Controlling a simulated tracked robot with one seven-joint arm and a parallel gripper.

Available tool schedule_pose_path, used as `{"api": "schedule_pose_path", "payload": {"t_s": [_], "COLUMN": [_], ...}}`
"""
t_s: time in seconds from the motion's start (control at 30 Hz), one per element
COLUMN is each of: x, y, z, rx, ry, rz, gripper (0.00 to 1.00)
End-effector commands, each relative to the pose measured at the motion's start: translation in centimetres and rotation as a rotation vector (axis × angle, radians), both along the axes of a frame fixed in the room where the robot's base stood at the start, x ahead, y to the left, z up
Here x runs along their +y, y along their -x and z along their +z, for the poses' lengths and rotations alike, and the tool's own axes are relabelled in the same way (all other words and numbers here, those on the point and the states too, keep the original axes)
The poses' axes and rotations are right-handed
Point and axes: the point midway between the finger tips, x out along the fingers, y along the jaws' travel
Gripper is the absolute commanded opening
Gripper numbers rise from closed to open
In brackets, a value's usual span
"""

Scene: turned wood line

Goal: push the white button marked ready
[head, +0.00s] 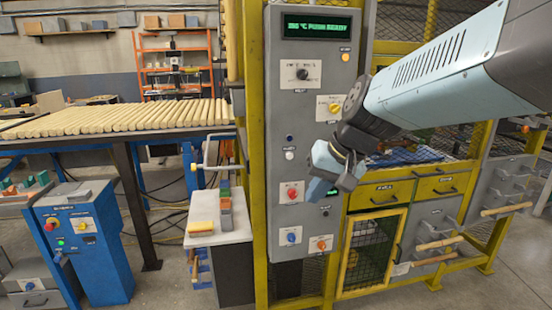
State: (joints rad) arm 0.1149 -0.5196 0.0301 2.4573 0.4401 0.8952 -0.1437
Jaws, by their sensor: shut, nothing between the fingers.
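A grey control panel (286,110) stands upright in the middle of the head view. A small white button (290,155) sits on its left part, with a small label below it that is too small to read. My gripper (318,189) is in front of the panel, to the right of the white button and a little lower. Its pale blue fingers are shut and empty. I see a gap in the picture between the gripper and the button; I cannot tell its depth. The gripper hides part of the panel's lower right.
A dark blue round control (289,138) sits just above the white button, and a red button (292,193) lies below. A yellow knob (335,106), a black knob (302,73) and a green-lettered display (316,27) are higher. A yellow frame (257,150) borders the panel.

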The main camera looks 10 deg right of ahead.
Motion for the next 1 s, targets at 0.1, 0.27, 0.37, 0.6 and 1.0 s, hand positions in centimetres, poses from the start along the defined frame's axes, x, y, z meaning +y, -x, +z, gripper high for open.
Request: {"api": "schedule_pose_path", "payload": {"t_s": [0.1, 0.27, 0.37, 0.6, 1.0], "x": [1.1, 2.0, 1.9, -0.3, -5.3], "y": [-3.1, -7.6, -10.5, -18.0, -24.9], "z": [-1.0, -1.8, -2.5, -4.4, -7.4], "rx": [0.046, 0.077, 0.086, 0.079, 0.030], "ry": [-0.147, -0.344, -0.463, -0.733, -0.964], "rz": [-0.062, -0.160, -0.234, -0.449, -0.707], "gripper": [0.00, 0.00, 0.00, 0.00, 0.00]}}
